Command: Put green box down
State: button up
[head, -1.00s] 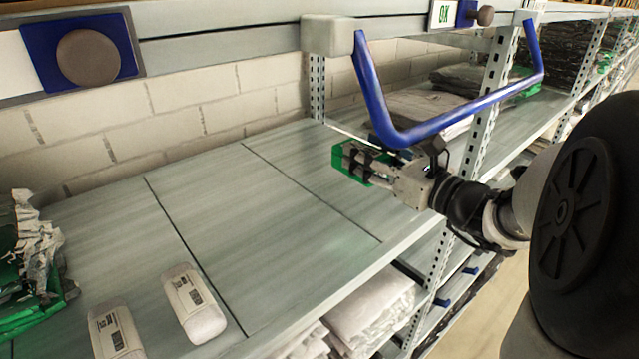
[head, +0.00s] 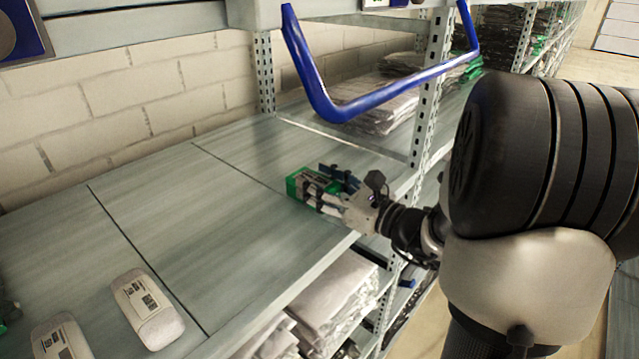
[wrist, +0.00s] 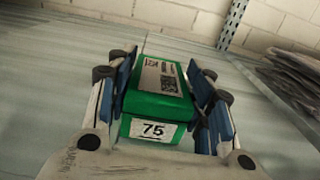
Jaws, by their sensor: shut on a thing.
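The green box (wrist: 158,104) has a white label with a code on top and the number 75 on its near end. My gripper (wrist: 163,88) is shut on it, with blue finger pads on both sides in the wrist view. In the head view the green box (head: 297,184) is at the tip of my gripper (head: 318,187), over the grey shelf (head: 205,215) near a dark seam line. The box looks low, close to the shelf surface; I cannot tell whether it touches.
Two white labelled packets (head: 148,310) lie on the shelf at lower left. A blue bar (head: 395,90) hangs above the shelf, behind my gripper. Stacked bagged garments (head: 370,105) lie farther back, and folded white ones (head: 320,295) lie below. The middle shelf section is clear.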

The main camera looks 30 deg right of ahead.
jog(key=o, duration=1)
jog(key=shift+f, duration=0.2)
jog(key=shift+r, duration=0.2)
jog(key=v, duration=1.2)
